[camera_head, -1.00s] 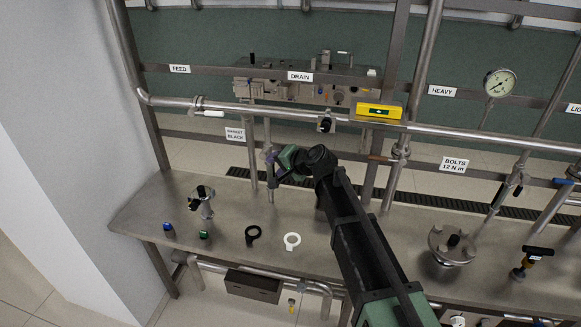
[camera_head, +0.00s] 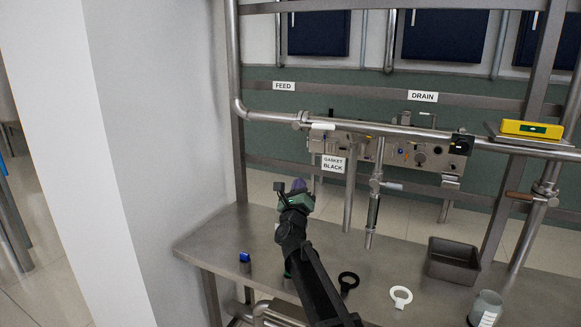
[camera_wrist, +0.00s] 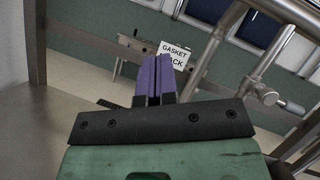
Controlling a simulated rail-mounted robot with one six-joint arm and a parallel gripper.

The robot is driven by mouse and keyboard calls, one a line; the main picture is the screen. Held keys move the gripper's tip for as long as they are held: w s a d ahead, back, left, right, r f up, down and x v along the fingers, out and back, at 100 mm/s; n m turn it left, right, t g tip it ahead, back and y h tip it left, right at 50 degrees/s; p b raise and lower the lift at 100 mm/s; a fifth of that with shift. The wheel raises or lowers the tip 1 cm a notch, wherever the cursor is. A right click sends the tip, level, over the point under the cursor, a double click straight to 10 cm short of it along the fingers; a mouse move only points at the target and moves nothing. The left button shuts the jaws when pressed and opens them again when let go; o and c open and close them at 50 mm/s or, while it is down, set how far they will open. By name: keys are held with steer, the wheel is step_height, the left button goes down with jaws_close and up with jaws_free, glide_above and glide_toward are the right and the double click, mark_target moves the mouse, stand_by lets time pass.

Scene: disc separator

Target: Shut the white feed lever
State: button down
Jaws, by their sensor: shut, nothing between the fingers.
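The white feed lever (camera_head: 322,126) is a small white handle on the horizontal steel pipe, near its left end and below the FEED label (camera_head: 284,86). It lies roughly along the pipe, pointing right from the valve fitting (camera_head: 301,120). My gripper (camera_head: 298,185) is below the lever in the head view, apart from it, above the bench's back part. Its purple fingers are together and empty in the wrist view (camera_wrist: 158,75). I cannot make out the white feed lever in the wrist view.
A vertical pipe with a valve (camera_head: 375,185) stands right of my gripper; a side handle (camera_wrist: 290,106) shows in the wrist view. The bench (camera_head: 225,240) carries a black ring (camera_head: 348,281), a white ring (camera_head: 401,297) and a grey tray (camera_head: 453,261).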

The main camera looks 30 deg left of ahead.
mark_target(313, 126)
steer(key=w+d+r+m+t+h+p, duration=0.1)
steer(key=w+r+m+h+p, duration=0.1)
steer(key=w+r+m+p, duration=0.2)
steer(key=w+d+r+m+t+h+p, duration=0.1)
steer(key=w+d+r+m+h+p, duration=0.1)
steer(key=r, duration=0.7)
steer(key=w+m+h+p, duration=0.1)
steer(key=w+m+p, duration=0.1)
steer(key=p, duration=0.1)
steer(key=shift+w+d+t+p, duration=0.15)
steer(key=shift+w+t+p, duration=0.2)
steer(key=shift+t, duration=0.05)
steer(key=shift+f, duration=0.1)
